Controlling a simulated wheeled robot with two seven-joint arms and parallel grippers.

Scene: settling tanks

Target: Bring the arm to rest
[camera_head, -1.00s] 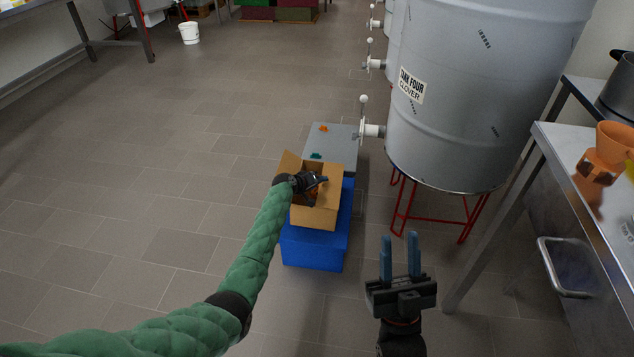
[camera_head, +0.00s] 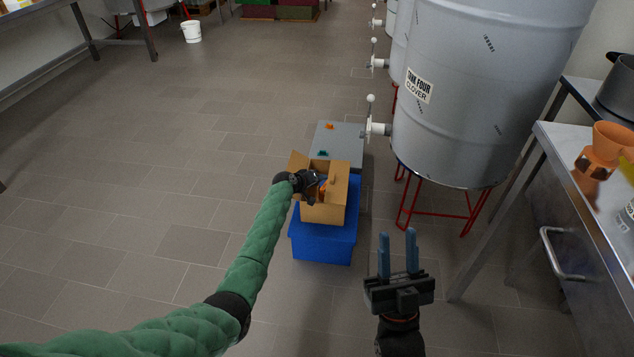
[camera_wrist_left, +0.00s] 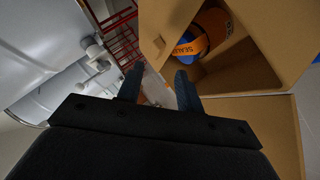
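My left gripper (camera_head: 313,187) is over the left part of an open cardboard box (camera_head: 325,212). In the left wrist view, its two dark fingers (camera_wrist_left: 160,72) are apart with nothing between them. The box wall (camera_wrist_left: 245,108) is beside the fingers. Inside the box lies an orange and blue item with lettering (camera_wrist_left: 205,38), clear of the fingers. My right gripper (camera_head: 398,252) stands at the lower middle of the head view, fingers up, apart and empty.
The box sits on a blue crate (camera_head: 318,246). Behind is a grey box (camera_head: 343,142) with small orange and teal pieces. A large tank (camera_head: 465,110) on a red stand and a metal table (camera_head: 600,200) with an orange funnel (camera_head: 601,152) are at right.

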